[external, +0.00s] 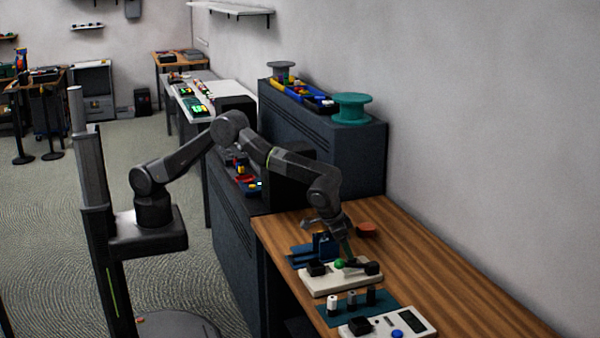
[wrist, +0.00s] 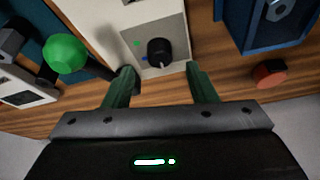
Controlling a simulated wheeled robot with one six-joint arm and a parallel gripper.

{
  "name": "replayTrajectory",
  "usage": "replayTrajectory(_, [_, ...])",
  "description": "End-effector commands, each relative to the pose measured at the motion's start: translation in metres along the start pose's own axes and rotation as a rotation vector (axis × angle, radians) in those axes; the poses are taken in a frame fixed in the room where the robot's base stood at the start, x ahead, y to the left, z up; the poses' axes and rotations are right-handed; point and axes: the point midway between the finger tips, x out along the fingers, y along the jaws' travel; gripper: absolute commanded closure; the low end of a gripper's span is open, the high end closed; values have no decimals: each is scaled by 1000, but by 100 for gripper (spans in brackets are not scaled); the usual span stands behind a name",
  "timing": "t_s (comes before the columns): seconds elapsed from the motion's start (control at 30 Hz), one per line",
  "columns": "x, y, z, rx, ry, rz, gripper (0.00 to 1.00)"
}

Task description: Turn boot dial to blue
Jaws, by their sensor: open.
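The black round dial (wrist: 159,51) sits on a light panel (wrist: 115,25) in the wrist view. A green mark (wrist: 136,43) and a blue mark (wrist: 145,58) lie to its left. A small pale pointer line on the dial's lower edge points down in the picture, not at the blue mark. My gripper (wrist: 160,68) is open and empty, its dark green fingers at the dial's lower left and lower right. Whether they touch the panel I cannot tell. In the external view my gripper is over the workbench (external: 420,265) by a pale base (external: 332,286).
A green ball knob (wrist: 65,53) on a dark lever is left of my fingers. A blue bin (wrist: 262,38) and a red round piece (wrist: 269,73) lie to the right. Another pale device (external: 413,322) stands at the bench front. The bench's right side is clear.

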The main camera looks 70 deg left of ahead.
Motion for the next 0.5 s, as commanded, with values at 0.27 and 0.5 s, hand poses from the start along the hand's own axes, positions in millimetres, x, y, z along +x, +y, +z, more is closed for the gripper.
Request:
replayTrajectory(0.27, [36,0,-1,1,1,1,48])
replayTrajectory(0.5, [45,0,0,1,1,1,48])
